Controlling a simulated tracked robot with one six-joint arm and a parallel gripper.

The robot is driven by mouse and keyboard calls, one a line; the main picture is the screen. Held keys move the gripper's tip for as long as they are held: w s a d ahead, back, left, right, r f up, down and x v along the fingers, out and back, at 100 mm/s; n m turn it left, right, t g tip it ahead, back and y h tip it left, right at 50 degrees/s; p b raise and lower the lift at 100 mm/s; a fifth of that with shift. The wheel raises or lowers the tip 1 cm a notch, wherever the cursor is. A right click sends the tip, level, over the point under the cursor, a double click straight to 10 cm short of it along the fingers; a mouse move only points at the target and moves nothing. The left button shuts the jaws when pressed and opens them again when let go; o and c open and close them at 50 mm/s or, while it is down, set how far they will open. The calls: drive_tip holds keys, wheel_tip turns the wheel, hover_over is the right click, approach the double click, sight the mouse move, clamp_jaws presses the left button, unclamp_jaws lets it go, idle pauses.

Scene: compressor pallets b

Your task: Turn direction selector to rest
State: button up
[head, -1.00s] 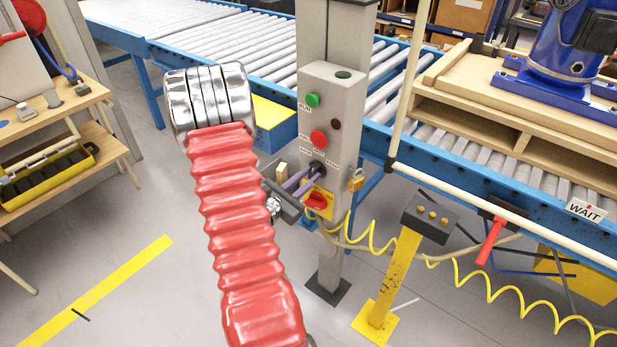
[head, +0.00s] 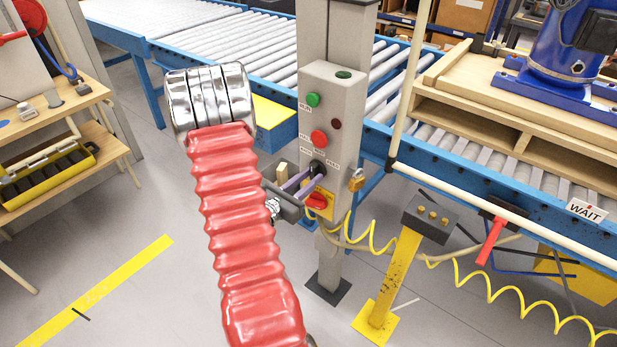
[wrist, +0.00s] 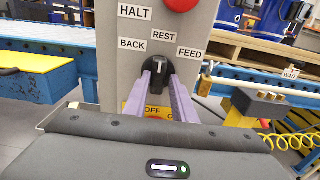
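The direction selector is a black round knob (wrist: 157,68) on the grey control post, with BACK, REST and FEED labels around it. Its white mark stands about upright, toward REST, in the wrist view. It also shows small in the head view (head: 318,167). My gripper (wrist: 161,80) has its two purple fingers apart, with their tips at the knob's lower part, one toward each side. A gap shows between the fingers. I cannot tell whether they touch the knob. In the head view my gripper (head: 307,179) reaches in from the left, partly behind my red arm sleeve.
A red button (head: 319,138) sits above the knob and a yellow panel with a red switch (head: 320,203) below it. A padlock (head: 356,180) hangs at the post's right. A yellow pedestal (head: 395,275) and coiled hose stand nearby. The roller conveyor (head: 480,165) runs behind.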

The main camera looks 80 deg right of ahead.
drive_tip(key=shift+o, duration=1.3)
drive_tip(key=shift+w+r, duration=0.1)
drive_tip(key=shift+r, duration=0.05)
drive_tip(key=shift+w+a, duration=0.2)
drive_tip(key=shift+a, duration=0.05)
drive_tip(key=v, duration=1.3)
drive_tip(key=shift+s+a, duration=0.1)
drive_tip(key=shift+a, duration=0.05)
